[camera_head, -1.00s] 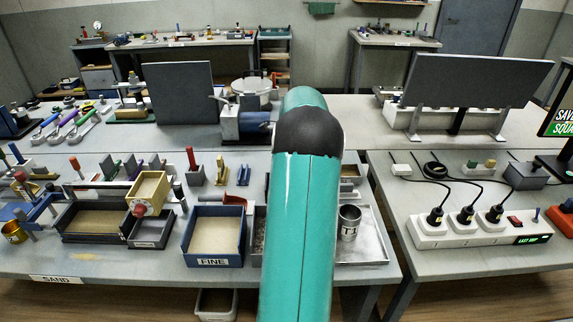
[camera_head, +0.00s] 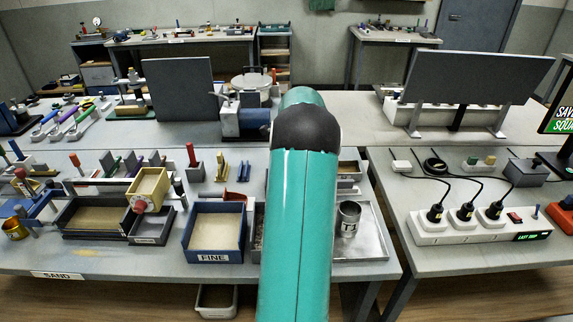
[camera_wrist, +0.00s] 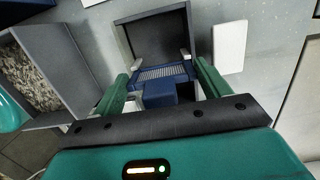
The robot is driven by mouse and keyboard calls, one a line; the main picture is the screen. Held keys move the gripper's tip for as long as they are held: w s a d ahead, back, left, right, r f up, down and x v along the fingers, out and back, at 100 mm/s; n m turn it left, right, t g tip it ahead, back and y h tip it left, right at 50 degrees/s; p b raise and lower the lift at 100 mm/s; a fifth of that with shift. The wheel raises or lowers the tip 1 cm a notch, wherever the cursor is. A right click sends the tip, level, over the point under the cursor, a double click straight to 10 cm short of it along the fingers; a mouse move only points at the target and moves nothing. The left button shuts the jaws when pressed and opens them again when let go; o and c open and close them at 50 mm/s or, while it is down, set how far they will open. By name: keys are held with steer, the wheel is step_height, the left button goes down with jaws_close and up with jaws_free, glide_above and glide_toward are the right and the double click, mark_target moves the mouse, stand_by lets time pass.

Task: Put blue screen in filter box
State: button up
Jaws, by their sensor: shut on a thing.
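In the wrist view, my gripper (camera_wrist: 162,78) is shut on the blue block-shaped handle of the blue screen (camera_wrist: 160,93), with a green finger on each side. The screen's pale ribbed mesh shows just beyond the handle. A dark grey open box (camera_wrist: 122,40), which looks like the filter box, lies straight ahead. The screen is at the near end of this box, between its side walls in the picture. I cannot tell whether it is seated or held above. In the head view my teal arm hides the gripper, the screen and most of this area.
In the wrist view, a gravel-filled tray (camera_wrist: 75,62) is at left and a white slab (camera_wrist: 229,46) lies close at right. The head view shows the blue FINE sand box (camera_head: 214,257), a metal cup (camera_head: 348,219) on a metal tray (camera_head: 376,246), and a power strip (camera_head: 480,228).

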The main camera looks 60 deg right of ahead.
steer(key=shift+f, duration=0.95)
steer(key=shift+a+f, duration=0.15)
steer(key=shift+f, duration=0.25)
stand_by(0.9)
steer(key=o, duration=1)
steer(key=shift+f, duration=0.15)
steer(key=shift+o, duration=0.2)
steer(key=shift+s, duration=0.1)
step_height(320, 180, up, 15)
steer(key=s+d, duration=0.1)
steer(key=shift+d, duration=0.15)
steer(key=shift+s+f, duration=0.1)
steer(key=shift+s, duration=0.05)
